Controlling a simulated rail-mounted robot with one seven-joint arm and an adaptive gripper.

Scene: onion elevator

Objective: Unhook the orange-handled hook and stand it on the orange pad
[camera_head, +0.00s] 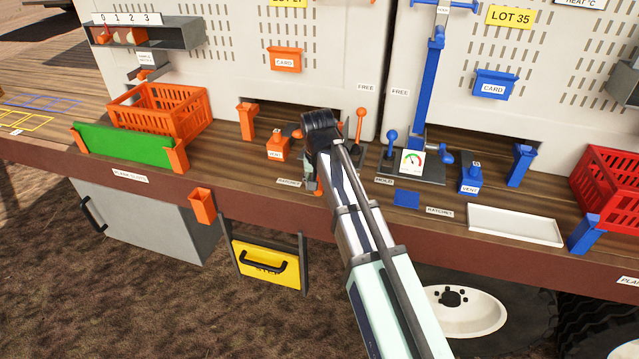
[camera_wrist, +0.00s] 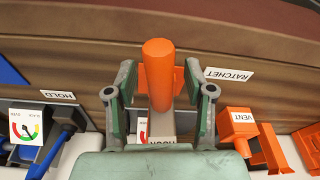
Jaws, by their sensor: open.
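The orange handle (camera_wrist: 159,75) of the hook rises between the two fingers of my gripper (camera_wrist: 161,98) in the wrist view. The fingers are open, with a gap showing on each side of the handle. A pale grey part and a partly covered label lie below the handle; the hook end is hidden. A flat orange patch (camera_wrist: 180,82) just behind the handle looks like the orange pad. In the head view my gripper is around the bench front, mostly hidden by my own arm, and a bit of orange (camera_head: 318,187) shows beside it.
An orange vent box (camera_head: 277,150) stands left of my gripper, and it also shows in the wrist view (camera_wrist: 238,125). An orange-knobbed lever (camera_head: 360,127), a gauge (camera_head: 412,161) and a blue pad (camera_head: 406,198) are to the right. The bench's front edge is close.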

